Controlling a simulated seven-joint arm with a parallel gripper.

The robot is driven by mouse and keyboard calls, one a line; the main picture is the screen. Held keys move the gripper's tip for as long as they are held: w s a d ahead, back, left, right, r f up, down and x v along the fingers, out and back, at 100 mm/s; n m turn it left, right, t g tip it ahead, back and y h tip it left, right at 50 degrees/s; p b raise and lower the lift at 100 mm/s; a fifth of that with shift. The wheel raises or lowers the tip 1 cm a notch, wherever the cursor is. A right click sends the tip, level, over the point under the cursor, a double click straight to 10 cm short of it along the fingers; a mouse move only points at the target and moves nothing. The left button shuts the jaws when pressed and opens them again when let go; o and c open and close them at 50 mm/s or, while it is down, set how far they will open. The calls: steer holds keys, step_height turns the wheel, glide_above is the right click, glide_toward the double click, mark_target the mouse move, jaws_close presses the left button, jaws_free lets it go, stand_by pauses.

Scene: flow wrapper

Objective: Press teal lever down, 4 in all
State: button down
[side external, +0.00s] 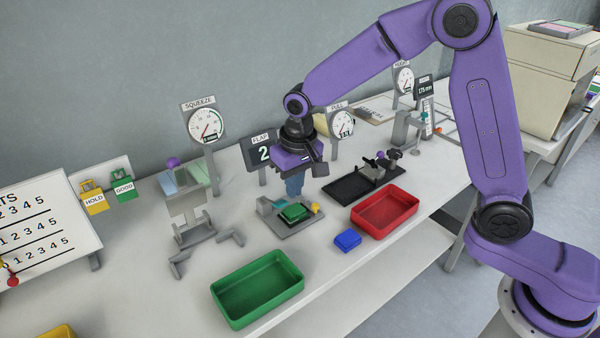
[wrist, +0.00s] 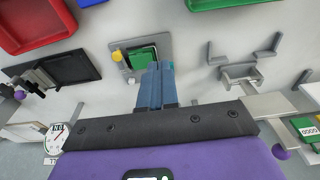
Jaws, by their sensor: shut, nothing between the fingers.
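The teal lever (side external: 266,205) is on the back left of a small grey plate (side external: 287,227) that also holds a green block (side external: 295,212) and a yellow knob (side external: 315,208). My gripper (side external: 294,192) is shut and empty, pointing down just above the back of this plate. In the wrist view its blue fingers (wrist: 158,72) cover much of the lever; a bit of teal shows beside their tips. I cannot tell whether fingers and lever touch.
A green tray (side external: 258,312) stands front left and a red tray (side external: 411,214) to the right. A blue block (side external: 347,240) lies between them.

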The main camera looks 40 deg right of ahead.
steer(key=shift+s+r, duration=0.4)
steer(key=shift+r, duration=0.35)
steer(key=shift+s+r, duration=0.35)
steer(key=shift+r, duration=0.4)
steer(key=shift+s+r, duration=0.4)
steer(key=shift+r, duration=0.35)
steer(key=shift+w, duration=0.1)
step_height(320, 180, up, 4)
steer(key=r, duration=0.1)
glide_above(279, 202)
steer(key=shift+d+f, duration=0.1)
steer(key=shift+f, duration=0.15)
steer(key=f, duration=0.6)
steer(key=w+f, duration=0.1)
steer(key=f, duration=0.4)
steer(key=s+f, duration=0.1)
steer(key=f, duration=0.1)
steer(key=shift+s+f, duration=0.2)
steer(key=shift+f, duration=0.15)
steer(key=shift+s, duration=0.1)
